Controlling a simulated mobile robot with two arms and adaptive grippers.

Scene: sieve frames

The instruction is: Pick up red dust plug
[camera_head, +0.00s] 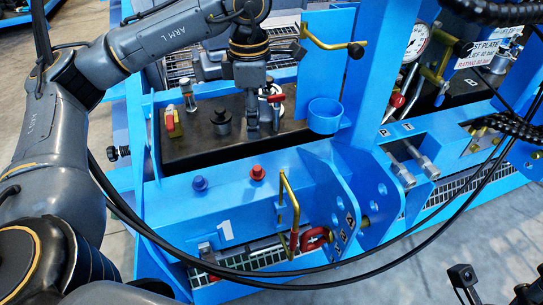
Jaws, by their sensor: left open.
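The red dust plug (257,172) stands on the top face of the blue frame beam (225,205), right of a blue dust plug (200,183). My left gripper (256,127) is open and points down over the black plate behind the beam. It is above and behind the red plug in the picture, apart from it. A small fitting with a red handle (276,98) shows beside the gripper's fingers and is partly hidden by them.
A blue cup (325,115) stands right of my left gripper. A dark round fitting (221,122) and a red-and-yellow part (173,122) stand on the plate's left. A yellow bent handle (289,200) rises right of the red plug. Black hoses cross the foreground.

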